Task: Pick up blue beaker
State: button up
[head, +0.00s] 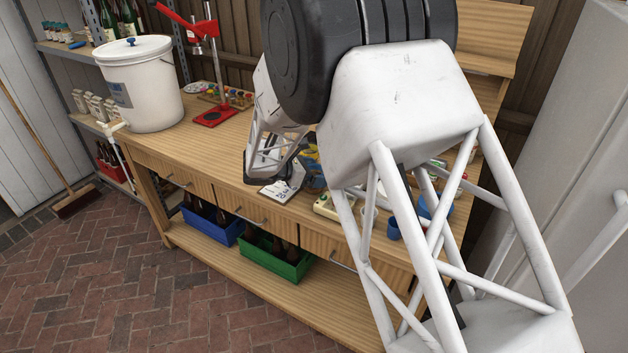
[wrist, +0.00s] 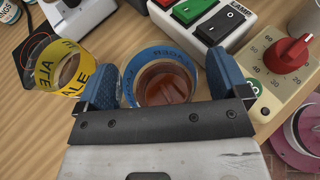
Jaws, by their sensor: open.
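My gripper (wrist: 165,75) is open in the wrist view, one blue finger on each side of a blue ring lettered "LAGER" (wrist: 160,53). In the head view, a small dark-blue cup (head: 393,229), possibly the blue beaker, stands near the bench's front edge, right of my gripper and partly behind my arm. A larger blue thing (head: 435,206) behind it is partly hidden by my arm.
A switch box (wrist: 222,22) and a cream timer with a red knob (wrist: 285,55) stand close by. A white bucket (head: 139,84) and red capper (head: 205,60) occupy the bench's left end.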

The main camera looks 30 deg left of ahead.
jog(key=shift+c, duration=0.3)
jog(key=c, duration=1.1)
jog(key=shift+o, duration=0.2)
jog(key=shift+r, duration=0.4)
notch_tip(320, 180, up, 9)
dwell(0.6)
jog(key=shift+r, duration=0.1)
dwell(0.7)
